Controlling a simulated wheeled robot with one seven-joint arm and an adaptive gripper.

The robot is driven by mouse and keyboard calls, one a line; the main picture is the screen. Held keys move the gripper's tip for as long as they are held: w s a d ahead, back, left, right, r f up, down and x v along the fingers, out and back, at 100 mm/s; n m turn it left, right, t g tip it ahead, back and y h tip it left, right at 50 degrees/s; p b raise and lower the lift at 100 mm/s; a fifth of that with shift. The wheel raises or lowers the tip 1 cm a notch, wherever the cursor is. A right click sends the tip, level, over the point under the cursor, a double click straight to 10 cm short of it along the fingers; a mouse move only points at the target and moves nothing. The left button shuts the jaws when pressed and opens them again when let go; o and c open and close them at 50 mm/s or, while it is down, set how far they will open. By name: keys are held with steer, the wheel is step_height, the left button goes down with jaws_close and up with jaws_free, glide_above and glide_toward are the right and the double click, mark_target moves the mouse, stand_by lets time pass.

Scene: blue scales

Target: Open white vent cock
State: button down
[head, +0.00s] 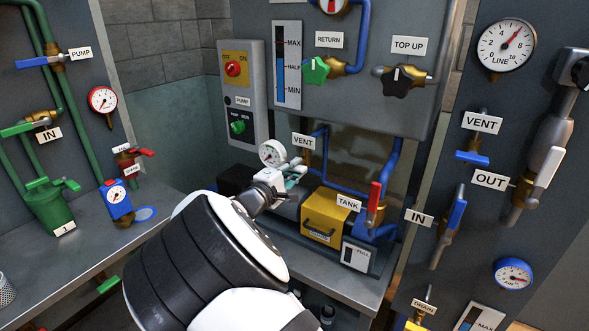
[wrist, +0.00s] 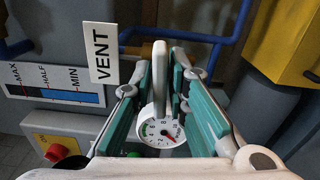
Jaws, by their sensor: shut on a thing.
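The white vent cock's lever (wrist: 160,72) stands upright between my fingers in the wrist view, beside the VENT label (wrist: 101,52). My gripper (wrist: 163,80) is shut on the lever, with a teal-padded finger on each side of it. In the head view my gripper (head: 285,180) is below the small VENT label (head: 303,141), in front of the tank unit. The cock is mostly hidden there by my gripper and arm.
A round gauge (wrist: 163,128) sits close by the fingers. Blue pipes (head: 385,165), a red lever (head: 374,197) and a yellow box (head: 328,222) are to the right. A control box (head: 240,90) is behind left. Another VENT label (head: 481,122) with a blue lever is on the right panel.

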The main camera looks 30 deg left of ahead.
steer(key=n, duration=0.8)
steer(key=shift+n+p, duration=0.35)
steer(key=shift+n, duration=0.05)
steer(key=n, duration=0.4)
steer(key=shift+p, duration=0.3)
steer(key=shift+n, duration=1.8)
steer(key=c, duration=1.7)
jaws_free()
steer(key=shift+w, duration=0.1)
steer(key=s, duration=1.2)
steer(key=shift+a, duration=0.45)
